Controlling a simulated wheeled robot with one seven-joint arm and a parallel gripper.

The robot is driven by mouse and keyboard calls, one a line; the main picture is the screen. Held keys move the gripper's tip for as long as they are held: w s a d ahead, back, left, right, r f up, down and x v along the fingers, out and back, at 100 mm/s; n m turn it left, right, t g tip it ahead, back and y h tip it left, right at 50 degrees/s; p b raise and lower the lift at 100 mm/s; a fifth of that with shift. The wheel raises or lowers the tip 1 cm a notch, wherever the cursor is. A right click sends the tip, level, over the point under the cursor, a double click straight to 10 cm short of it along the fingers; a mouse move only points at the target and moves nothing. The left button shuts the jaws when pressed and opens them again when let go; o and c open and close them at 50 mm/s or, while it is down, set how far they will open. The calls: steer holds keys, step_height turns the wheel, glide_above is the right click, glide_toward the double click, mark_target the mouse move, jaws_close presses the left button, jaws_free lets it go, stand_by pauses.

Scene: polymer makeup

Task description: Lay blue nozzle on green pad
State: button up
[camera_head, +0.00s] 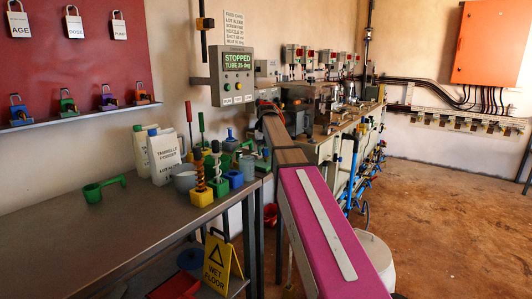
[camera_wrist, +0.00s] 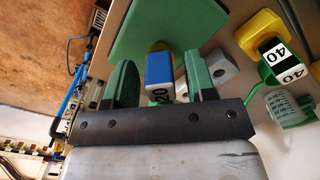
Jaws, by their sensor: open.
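In the wrist view, my gripper (camera_wrist: 160,67) is open, with one green finger on each side of a blue block-shaped piece (camera_wrist: 159,70), which looks like the blue nozzle. Its near end has a white label with a partly hidden number, and a yellow part shows behind it. Gaps show between the piece and both fingers. A flat green sheet (camera_wrist: 172,24), which looks like the green pad, lies beyond it. I cannot tell whether the two touch. In the head view, my arm hides most of the area around the gripper.
In the head view, the bench (camera_head: 70,235) holds white bottles (camera_head: 164,155), a green scoop (camera_head: 103,188) and coloured blocks (camera_head: 201,197). The bench's left front is clear.

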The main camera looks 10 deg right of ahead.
step_height(320, 180, up, 12)
stand_by(0.5)
